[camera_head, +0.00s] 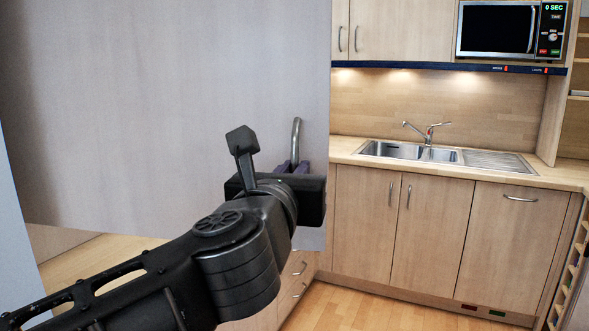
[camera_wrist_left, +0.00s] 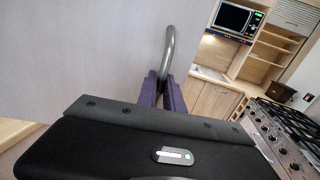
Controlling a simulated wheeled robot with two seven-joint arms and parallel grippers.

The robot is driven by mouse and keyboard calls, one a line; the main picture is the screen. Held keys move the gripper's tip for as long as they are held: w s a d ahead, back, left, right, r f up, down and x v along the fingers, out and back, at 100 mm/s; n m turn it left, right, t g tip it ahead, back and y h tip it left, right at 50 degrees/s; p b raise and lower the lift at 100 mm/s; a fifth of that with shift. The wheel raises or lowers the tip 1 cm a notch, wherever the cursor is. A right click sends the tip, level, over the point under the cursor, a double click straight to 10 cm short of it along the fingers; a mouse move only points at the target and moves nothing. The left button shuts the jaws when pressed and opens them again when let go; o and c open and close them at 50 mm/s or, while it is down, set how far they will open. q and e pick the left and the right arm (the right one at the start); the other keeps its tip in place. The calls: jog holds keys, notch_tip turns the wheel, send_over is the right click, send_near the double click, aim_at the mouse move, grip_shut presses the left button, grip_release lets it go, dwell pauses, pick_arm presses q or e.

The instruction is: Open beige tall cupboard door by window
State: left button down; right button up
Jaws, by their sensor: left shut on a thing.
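The tall cupboard door (camera_head: 150,100) is a broad pale panel that fills the left and centre of the head view. Its vertical metal bar handle (camera_head: 296,140) is near the right edge. The handle also shows in the left wrist view (camera_wrist_left: 168,48). My left gripper (camera_head: 293,167) reaches in from the lower left, and its purple fingers are shut on the lower part of the handle. In the left wrist view the fingers (camera_wrist_left: 161,90) close around the handle's lower end, which they hide. My right gripper is not in view.
Right of the door are a sink (camera_head: 405,151), wooden base cupboards (camera_head: 430,230) and a microwave (camera_head: 497,29). A range cooker (camera_wrist_left: 285,135) stands at the right in the wrist view. Bare wooden floor (camera_head: 340,310) shows in front of the cupboards.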

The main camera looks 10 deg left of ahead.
pick_arm(q)
jog(key=shift+s+r, duration=0.1)
jog(key=shift+s, duration=0.15)
jog(key=c, duration=1.5)
grip_release()
jog(key=s, duration=0.7)
jog(key=shift+s, duration=0.35)
